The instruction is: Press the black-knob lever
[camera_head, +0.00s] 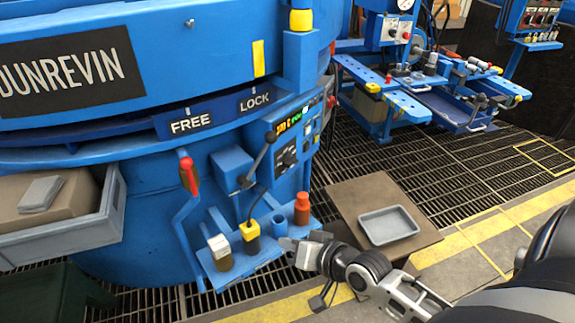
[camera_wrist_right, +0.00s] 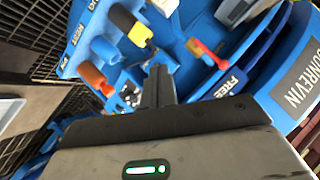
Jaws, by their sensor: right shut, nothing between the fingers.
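The black-knob lever (camera_head: 259,158) shows in the head view on the front of the blue machine, its thin rod rising at a slant from a blue box (camera_head: 232,168) to a round black knob (camera_head: 270,137). My right gripper (camera_head: 287,244) is low, at the right end of the small blue shelf, below and to the right of the lever and apart from it. Its fingers are shut with nothing between them. They also show in the right wrist view (camera_wrist_right: 160,84), pointing at the machine front. I cannot make out the knob for certain in that view. My left gripper is not in view.
The blue shelf (camera_head: 262,263) holds a white-topped item (camera_head: 220,252), a yellow-and-black item (camera_head: 250,233) and an orange bottle (camera_head: 302,208). A red-handled crank (camera_head: 188,178) stands left. A grey tray (camera_head: 388,226) lies on a brown board at right. A bin (camera_head: 95,228) is far left.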

